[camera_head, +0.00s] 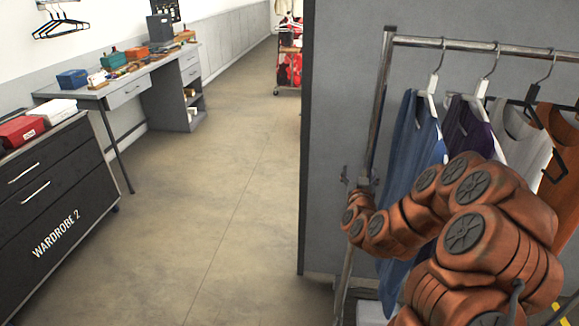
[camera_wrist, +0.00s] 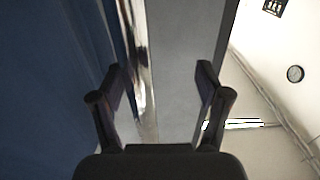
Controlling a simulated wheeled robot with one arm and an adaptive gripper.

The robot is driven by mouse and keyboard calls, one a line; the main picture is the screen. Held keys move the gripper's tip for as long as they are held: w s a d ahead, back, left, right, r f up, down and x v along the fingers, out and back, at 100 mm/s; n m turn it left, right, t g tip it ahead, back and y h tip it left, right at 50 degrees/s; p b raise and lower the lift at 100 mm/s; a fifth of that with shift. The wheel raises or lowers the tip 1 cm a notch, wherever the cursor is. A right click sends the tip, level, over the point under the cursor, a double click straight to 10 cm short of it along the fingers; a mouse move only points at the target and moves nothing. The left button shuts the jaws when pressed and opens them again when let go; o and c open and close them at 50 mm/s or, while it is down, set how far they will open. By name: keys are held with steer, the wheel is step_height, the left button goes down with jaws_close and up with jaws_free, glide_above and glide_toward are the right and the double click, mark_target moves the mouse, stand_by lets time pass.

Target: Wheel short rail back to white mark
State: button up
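The short rail (camera_head: 378,115) is a chrome garment rack at the right in the head view, with blue, purple, white and orange garments on hangers. My orange arm reaches across it from the lower right. My gripper (camera_head: 356,180) is at the rack's left upright. In the wrist view my gripper (camera_wrist: 161,78) has its two dark fingers spread apart. The chrome upright (camera_wrist: 140,60) shows between them, nearer the left finger, with no clear contact. Blue cloth (camera_wrist: 45,90) fills the left of that view. I see no white floor mark; the rack's base is largely hidden.
A grey partition (camera_head: 340,90) stands behind the rack. A black drawer unit (camera_head: 50,190) marked WARDROBE 2 and a grey workbench (camera_head: 130,90) line the left. The concrete floor (camera_head: 215,180) between is clear. Another rack (camera_head: 288,60) with red items stands far back.

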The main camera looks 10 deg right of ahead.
steer(key=w+a+p, duration=0.1)
steer(key=w+a, duration=0.2)
steer(key=a, duration=0.6)
steer(key=w+a+p, duration=0.2)
steer(key=w+a, duration=0.1)
steer(key=a, duration=0.6)
steer(key=shift+w+a, duration=0.25)
stand_by(1.1)
steer(key=shift+d, duration=0.2)
steer(key=shift+s+d, duration=0.25)
steer(key=shift+d, duration=0.15)
steer(key=p+v, duration=0.6)
steer(key=v, duration=0.6)
stand_by(0.6)
steer(key=shift+w+a, duration=0.1)
steer(key=shift+w, duration=0.05)
stand_by(0.4)
